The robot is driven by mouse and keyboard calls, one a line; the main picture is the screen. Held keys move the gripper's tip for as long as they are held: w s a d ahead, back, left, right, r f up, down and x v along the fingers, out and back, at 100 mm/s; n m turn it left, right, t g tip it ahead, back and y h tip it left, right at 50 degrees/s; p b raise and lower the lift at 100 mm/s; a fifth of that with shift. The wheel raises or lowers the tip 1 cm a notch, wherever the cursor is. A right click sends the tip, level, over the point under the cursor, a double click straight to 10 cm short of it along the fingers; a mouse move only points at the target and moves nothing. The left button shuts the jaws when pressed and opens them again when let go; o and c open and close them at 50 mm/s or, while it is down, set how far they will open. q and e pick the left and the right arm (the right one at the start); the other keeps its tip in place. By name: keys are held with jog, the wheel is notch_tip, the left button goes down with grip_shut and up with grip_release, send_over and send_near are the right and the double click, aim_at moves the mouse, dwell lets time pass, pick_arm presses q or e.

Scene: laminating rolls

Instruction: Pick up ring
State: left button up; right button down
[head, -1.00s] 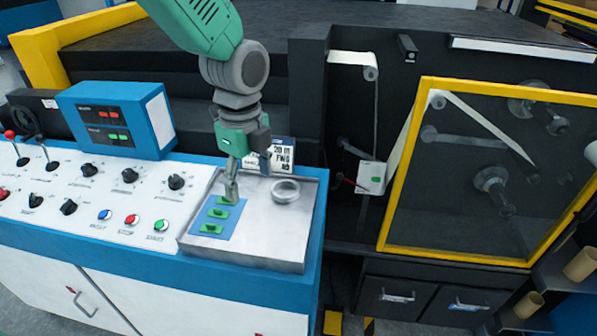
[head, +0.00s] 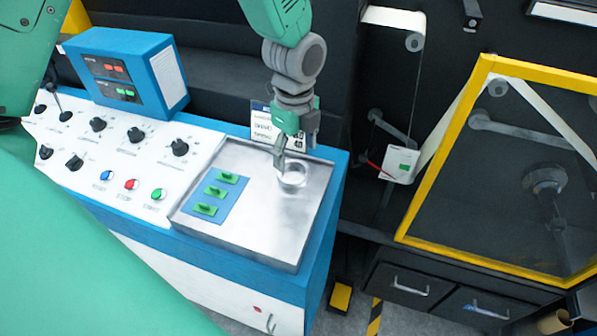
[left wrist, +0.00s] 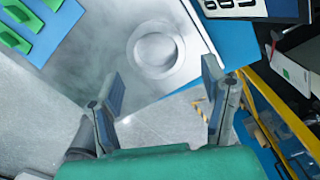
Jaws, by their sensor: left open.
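The ring (head: 306,177) is a small round silver piece lying flat on the metal tray (head: 258,242), towards its back right. It also shows in the left wrist view (left wrist: 180,52), ahead of the fingers. My left gripper (head: 296,156) is open and empty, pointing down over the tray. In the head view, one finger overlaps the ring's left side. In the left wrist view, the two fingertips (left wrist: 161,74) are spread wider than the ring, which appears beyond them and not between them. Whether they touch it cannot be told. My right gripper is not in view.
Green clips (head: 215,191) lie on a blue pad at the tray's left. A printed card (head: 266,128) stands behind the tray. The control panel with knobs and buttons (head: 131,184) is left. A yellow-framed guard (head: 440,150) stands right, past a gap.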

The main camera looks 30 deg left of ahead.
aim_at(293, 176)
pick_arm(q)
jog(key=shift+f, duration=0.25)
jog(key=shift+s+a+f, duration=0.1)
jog(key=shift+s+f, duration=0.05)
jog(key=shift+f, duration=0.1)
jog(key=f, duration=0.2)
jog(key=a+f+p, duration=0.1)
jog(key=f, duration=0.2)
jog(key=shift+a, duration=0.2)
jog(key=shift+d+r, duration=0.1)
jog(key=shift+d, duration=0.25)
jog(key=shift+d+r, duration=0.1)
jog(key=shift+d, duration=0.05)
jog(key=c, duration=0.9)
